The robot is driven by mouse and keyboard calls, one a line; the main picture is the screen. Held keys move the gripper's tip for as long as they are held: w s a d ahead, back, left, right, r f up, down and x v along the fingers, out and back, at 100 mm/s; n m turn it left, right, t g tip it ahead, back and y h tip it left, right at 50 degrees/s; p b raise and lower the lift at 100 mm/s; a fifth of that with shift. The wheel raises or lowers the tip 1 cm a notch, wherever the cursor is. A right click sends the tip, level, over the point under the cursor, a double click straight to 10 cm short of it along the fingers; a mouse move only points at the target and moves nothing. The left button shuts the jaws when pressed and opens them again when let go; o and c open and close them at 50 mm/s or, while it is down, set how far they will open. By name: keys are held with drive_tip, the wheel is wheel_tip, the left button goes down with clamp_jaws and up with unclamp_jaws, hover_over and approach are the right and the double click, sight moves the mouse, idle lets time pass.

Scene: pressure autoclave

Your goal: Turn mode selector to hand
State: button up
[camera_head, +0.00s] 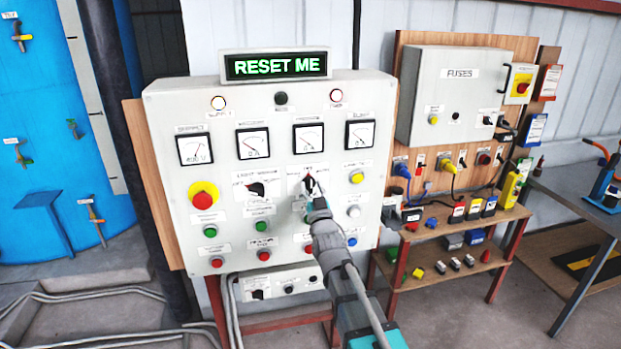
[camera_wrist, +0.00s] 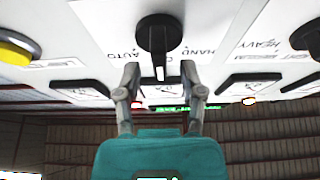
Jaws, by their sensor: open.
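The mode selector (camera_head: 309,183) is a black knob on the grey control panel (camera_head: 225,130), right of another black selector. In the wrist view the mode selector (camera_wrist: 158,35) sits on a white label reading AUTO on the left and HAND on the right. Its white pointer mark lies between these two words. My gripper (camera_head: 312,203) is in front of the panel, close to the knob. In the wrist view the fingers of my gripper (camera_wrist: 160,78) are apart, one on each side of the pointer end, with nothing held. I cannot tell whether they touch the knob.
The neighbouring selector (camera_head: 257,188) has a HEAVY label in the wrist view. A red emergency button (camera_head: 203,195) and several coloured push buttons surround the selectors. Gauges and a display (camera_head: 275,66) reading RESET ME are above. A fuse box (camera_head: 455,95) stands to the right.

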drive_tip(key=shift+x, duration=1.05)
drive_tip(key=shift+s, duration=0.1)
clamp_jaws()
